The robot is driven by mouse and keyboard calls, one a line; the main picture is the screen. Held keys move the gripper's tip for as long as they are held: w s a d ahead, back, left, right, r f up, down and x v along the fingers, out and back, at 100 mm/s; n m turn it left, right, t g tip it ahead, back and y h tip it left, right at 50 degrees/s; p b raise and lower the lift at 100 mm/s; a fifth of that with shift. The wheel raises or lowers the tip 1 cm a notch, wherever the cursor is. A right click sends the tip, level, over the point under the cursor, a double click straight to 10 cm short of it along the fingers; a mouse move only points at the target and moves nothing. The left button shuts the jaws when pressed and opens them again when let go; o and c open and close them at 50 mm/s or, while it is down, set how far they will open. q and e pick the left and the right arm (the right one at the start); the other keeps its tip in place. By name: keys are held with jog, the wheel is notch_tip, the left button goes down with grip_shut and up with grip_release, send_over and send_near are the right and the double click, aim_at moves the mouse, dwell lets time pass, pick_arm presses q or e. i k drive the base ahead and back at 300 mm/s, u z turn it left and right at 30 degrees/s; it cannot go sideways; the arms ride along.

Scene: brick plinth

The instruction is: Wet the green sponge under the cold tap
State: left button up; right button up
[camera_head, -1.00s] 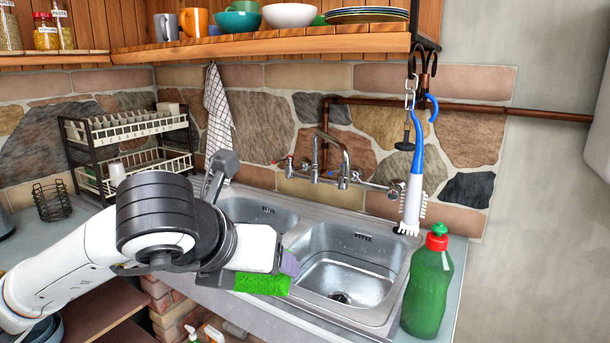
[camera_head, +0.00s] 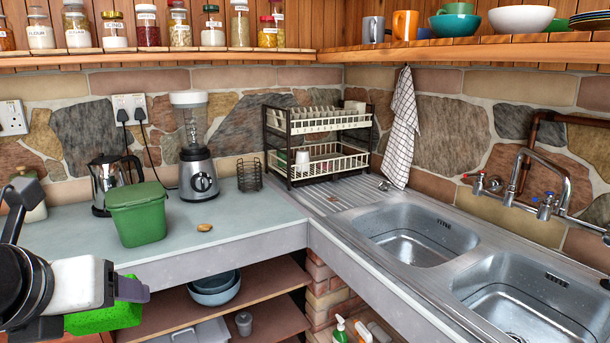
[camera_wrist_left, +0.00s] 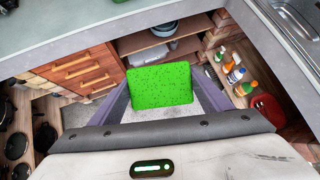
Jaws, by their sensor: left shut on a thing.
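My left gripper (camera_head: 130,290) is at the lower left of the head view, shut on the green sponge (camera_head: 104,318). The sponge also shows in the left wrist view (camera_wrist_left: 161,85), flat between the two fingers, over the floor in front of the counter. The tap (camera_head: 545,165) stands on the wall side of the sink at the right, with a red-marked handle (camera_head: 480,182) and a blue-marked handle (camera_head: 545,205). The gripper and sponge are far to the left of the tap. No flowing water shows. My right gripper is not in view.
The double sink (camera_head: 425,232) is at the right. A green bin (camera_head: 137,215), a moka pot, a blender (camera_head: 197,160) and a dish rack (camera_head: 318,140) stand on the counter. Open shelves (camera_head: 240,310) lie below it. The counter's front edge is near the gripper.

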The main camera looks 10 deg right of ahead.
aim_at(548, 197)
jog(key=u, duration=0.7)
jog(key=i, duration=2.3)
jog(key=z, duration=2.95)
